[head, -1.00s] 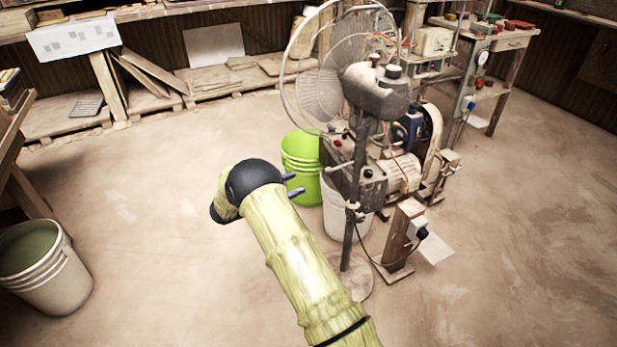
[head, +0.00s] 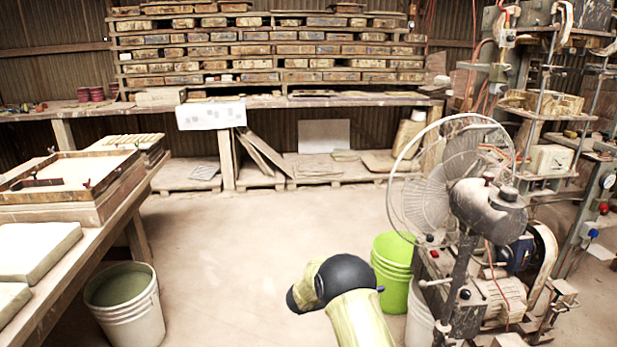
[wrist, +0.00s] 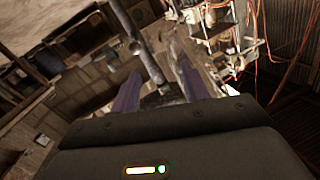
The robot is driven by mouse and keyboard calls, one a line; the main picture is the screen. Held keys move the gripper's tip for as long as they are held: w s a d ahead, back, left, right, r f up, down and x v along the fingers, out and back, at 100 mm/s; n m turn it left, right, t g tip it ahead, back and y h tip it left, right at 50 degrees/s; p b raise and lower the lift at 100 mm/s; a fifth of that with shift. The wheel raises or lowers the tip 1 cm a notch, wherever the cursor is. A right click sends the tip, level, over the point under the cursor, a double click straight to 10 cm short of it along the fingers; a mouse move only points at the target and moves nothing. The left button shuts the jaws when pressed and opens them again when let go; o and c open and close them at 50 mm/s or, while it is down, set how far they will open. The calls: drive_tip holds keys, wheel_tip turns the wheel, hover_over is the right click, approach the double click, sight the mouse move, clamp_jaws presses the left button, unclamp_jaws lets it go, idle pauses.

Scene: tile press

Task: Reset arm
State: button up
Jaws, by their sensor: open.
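My arm shows at the bottom middle of the head view, with a yellow-green sleeve and a black joint. In the head view my gripper is mostly hidden behind that joint; only a small purple bit shows at its right edge. In the wrist view my gripper (wrist: 155,95) has two purple fingers spread apart, with nothing between them. A grey metal post of some machinery shows behind the gap.
A caged fan (head: 450,180) and machinery stand at the right, beside a green bucket (head: 392,262). A white bucket (head: 130,315) stands near the left table (head: 128,205). Shelves of molds (head: 270,50) line the back. The middle floor is clear.

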drive_tip(key=w+a+r+n+t+y, duration=0.2)
drive_tip(key=w+r+n+t+y, duration=0.2)
drive_tip(key=r+n+t+y, duration=0.25)
drive_tip(key=s+a+r+n+y, duration=0.2)
drive_tip(key=s+a+n+y, duration=0.15)
drive_tip(key=s+y, duration=0.2)
drive_tip(key=s+f+n+g+y, duration=0.2)
drive_tip(key=s+n+g, duration=0.15)
drive_tip(key=s, duration=1.15)
drive_tip(key=s+f+n+g+y, duration=0.25)
drive_tip(key=s+g, duration=0.25)
drive_tip(key=s, duration=1.1)
wheel_tip(320, 180, up, 29)
drive_tip(key=d+n+p, duration=0.1)
drive_tip(key=p, duration=2.7)
drive_tip(key=shift+s+r+g+p, duration=0.15)
drive_tip(key=shift+g+p, duration=0.2)
drive_tip(key=shift+g, duration=0.05)
